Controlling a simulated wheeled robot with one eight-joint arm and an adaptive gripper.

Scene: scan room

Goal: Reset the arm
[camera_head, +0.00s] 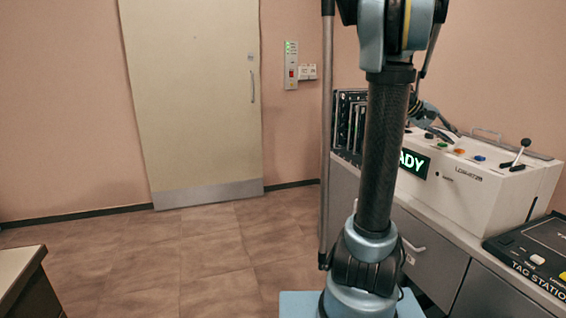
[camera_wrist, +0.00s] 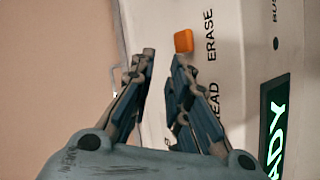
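My arm stands upright in the middle of the head view, its dark forearm tube in front of the counter. My gripper shows in the wrist view (camera_wrist: 164,63) with its two fingers apart and nothing between them. It is over the white machine (camera_head: 518,190), whose labelled face also fills the right of the wrist view (camera_wrist: 235,70). The orange button (camera_wrist: 183,41) beside the word ERASE lies just past the fingertips. In the head view my gripper is partly hidden behind my arm, near the machine's top. I cannot tell whether a finger touches the machine.
A lit green display (camera_head: 413,163) is on the machine's front. A lever (camera_head: 520,152) and a blue button (camera_head: 479,158) are on top. A dark rack (camera_head: 347,125) stands behind my arm, and a black tag station (camera_head: 540,250) at right. Floor before the closed door (camera_head: 190,95) is clear.

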